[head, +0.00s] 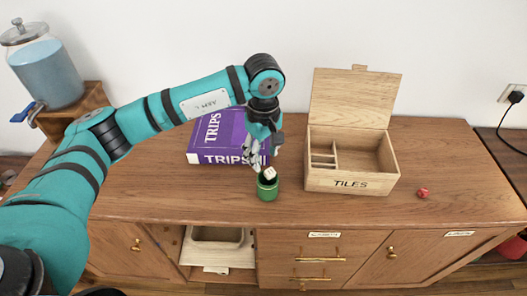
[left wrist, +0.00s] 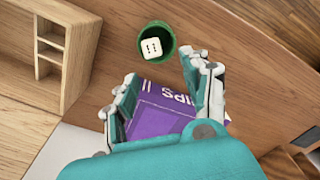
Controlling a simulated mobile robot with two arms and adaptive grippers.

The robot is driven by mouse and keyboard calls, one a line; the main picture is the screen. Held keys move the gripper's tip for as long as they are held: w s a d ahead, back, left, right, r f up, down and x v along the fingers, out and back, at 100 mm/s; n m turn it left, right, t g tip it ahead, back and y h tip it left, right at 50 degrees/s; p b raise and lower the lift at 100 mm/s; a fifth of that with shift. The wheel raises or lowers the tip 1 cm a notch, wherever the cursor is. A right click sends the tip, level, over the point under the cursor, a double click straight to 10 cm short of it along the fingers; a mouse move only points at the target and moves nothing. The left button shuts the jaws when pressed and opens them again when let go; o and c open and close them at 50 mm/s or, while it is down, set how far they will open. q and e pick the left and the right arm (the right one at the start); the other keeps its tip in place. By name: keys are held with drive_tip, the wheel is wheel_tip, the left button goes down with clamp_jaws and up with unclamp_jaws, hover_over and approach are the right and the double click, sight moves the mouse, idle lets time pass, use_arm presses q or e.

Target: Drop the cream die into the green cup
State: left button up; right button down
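The cream die (head: 270,172) shows at the mouth of the green cup (head: 268,190), which stands upright on the wooden sideboard. In the left wrist view the die (left wrist: 152,47) lies over the opening of the cup (left wrist: 158,29), overlapping its rim. I cannot tell whether it rests inside or is still above the mouth. My left gripper (head: 264,155) is just above and behind the cup. Its fingers (left wrist: 160,90) are spread apart with nothing between them, clear of the die. My right gripper is not in view.
A purple book (head: 210,140) lies behind and left of the cup. An open wooden box labelled TILES (head: 350,184) stands to its right. A red die (head: 423,193) lies farther right. A drink dispenser (head: 47,72) is at the far left. The sideboard's front right is mostly clear.

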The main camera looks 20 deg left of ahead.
use_arm(q)
wheel_tip(320, 180, up, 12)
idle(0.7)
